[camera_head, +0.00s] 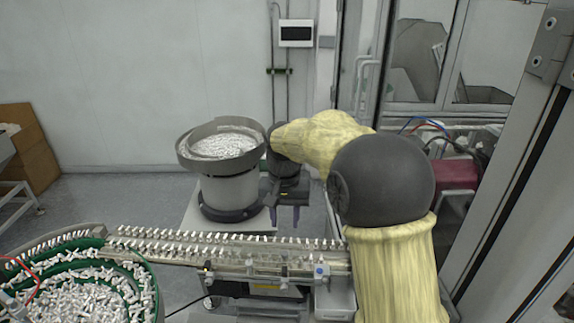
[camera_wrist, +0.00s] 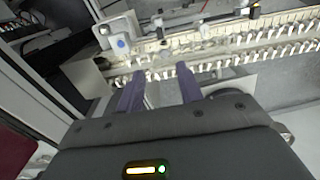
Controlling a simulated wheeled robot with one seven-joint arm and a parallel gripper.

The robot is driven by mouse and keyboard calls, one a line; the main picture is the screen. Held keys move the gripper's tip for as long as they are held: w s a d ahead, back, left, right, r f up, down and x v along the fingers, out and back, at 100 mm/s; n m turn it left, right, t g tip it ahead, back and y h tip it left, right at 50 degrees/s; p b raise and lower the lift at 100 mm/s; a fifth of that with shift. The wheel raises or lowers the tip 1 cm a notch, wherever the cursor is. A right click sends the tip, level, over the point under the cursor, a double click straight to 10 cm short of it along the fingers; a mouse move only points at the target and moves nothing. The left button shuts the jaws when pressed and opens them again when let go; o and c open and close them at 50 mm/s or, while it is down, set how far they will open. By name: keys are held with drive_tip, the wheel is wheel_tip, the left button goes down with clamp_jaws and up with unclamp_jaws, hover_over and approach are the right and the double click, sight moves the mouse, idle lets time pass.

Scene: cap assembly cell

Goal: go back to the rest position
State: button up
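My gripper (camera_head: 284,216) hangs pointing down at the end of my yellow-sleeved arm, beside the bowl feeder and behind the linear track. In the wrist view my gripper (camera_wrist: 160,88) shows two purple fingers set apart with nothing between them. The linear track (camera_head: 225,248), lined with small white caps, runs across in front of the fingers. The track also shows in the wrist view (camera_wrist: 215,52), beyond the fingertips. Whether the fingers touch anything is not visible; they look clear.
A bowl feeder (camera_head: 228,185) full of white parts stands left of my gripper. A green-lined bowl (camera_head: 140,275) with white parts is at the front left. A cardboard box (camera_head: 32,150) stands far left. A metal frame post (camera_head: 525,170) rises at right. Floor is open at left.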

drive_tip(key=s+d+f+t+b, duration=0.1)
drive_tip(key=s+d+f, duration=0.4)
drive_tip(key=s+d, duration=0.3)
drive_tip(key=s+d+f+t, duration=0.1)
drive_tip(key=s+d+f, duration=0.4)
drive_tip(key=s+d, duration=0.3)
drive_tip(key=shift+s+d+n+t+b, duration=0.25)
drive_tip(key=shift+s+n+t+b, duration=0.1)
drive_tip(key=shift+s, duration=0.9)
drive_tip(key=shift+a, duration=0.1)
idle(1.0)
